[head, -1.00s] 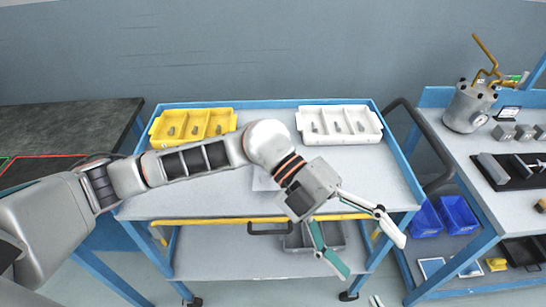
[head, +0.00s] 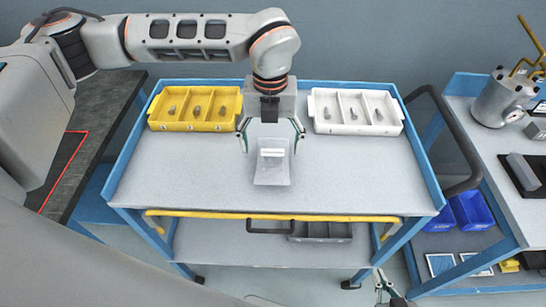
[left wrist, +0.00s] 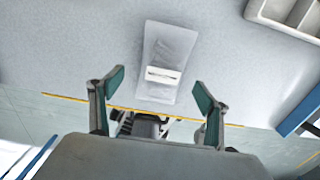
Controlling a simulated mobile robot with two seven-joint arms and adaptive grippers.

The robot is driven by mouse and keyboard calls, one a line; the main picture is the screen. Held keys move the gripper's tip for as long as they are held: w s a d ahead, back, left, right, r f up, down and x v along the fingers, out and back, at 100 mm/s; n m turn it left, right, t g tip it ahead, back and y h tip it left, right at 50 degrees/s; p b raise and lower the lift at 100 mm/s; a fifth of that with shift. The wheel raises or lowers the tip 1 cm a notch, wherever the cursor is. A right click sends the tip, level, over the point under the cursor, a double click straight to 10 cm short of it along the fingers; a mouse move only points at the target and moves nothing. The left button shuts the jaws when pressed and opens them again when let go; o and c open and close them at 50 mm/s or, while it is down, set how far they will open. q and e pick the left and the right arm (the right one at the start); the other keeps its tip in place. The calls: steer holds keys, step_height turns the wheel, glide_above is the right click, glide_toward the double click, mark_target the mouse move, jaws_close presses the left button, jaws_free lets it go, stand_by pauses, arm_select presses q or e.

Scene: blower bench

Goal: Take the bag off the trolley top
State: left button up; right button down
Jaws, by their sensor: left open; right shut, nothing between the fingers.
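The clear flat bag (head: 271,174) with a white label lies on the middle of the trolley top (head: 190,185). It also shows in the left wrist view (left wrist: 167,48), ahead of the fingers. My left gripper (head: 271,138) is open and points down at the bag's far end, one finger to each side. It does not visibly touch the bag, and its height above it is hard to tell. In the left wrist view, the green-padded fingers (left wrist: 160,90) are spread and empty. My right gripper (head: 381,281) is shut and empty, low at the bottom edge, in front of the trolley.
A yellow bin (head: 196,125) and a white bin (head: 356,129) stand at the back of the top, either side of my left gripper. A yellow bar (head: 330,217) runs along the front. A bench (head: 510,200) stands to the right. The trolley top's front corners are clear.

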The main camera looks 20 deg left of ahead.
mark_target(273, 153)
arm_select(q)
steer(key=f, duration=0.5)
steer(key=shift+w+d+p, duration=0.15)
steer(key=shift+d+p, duration=0.05)
steer(key=shift+p, duration=0.15)
steer(key=shift+r, duration=0.1)
steer(key=c, duration=1.5)
steer(key=shift+c, duration=0.2)
steer(key=shift+r, duration=0.1)
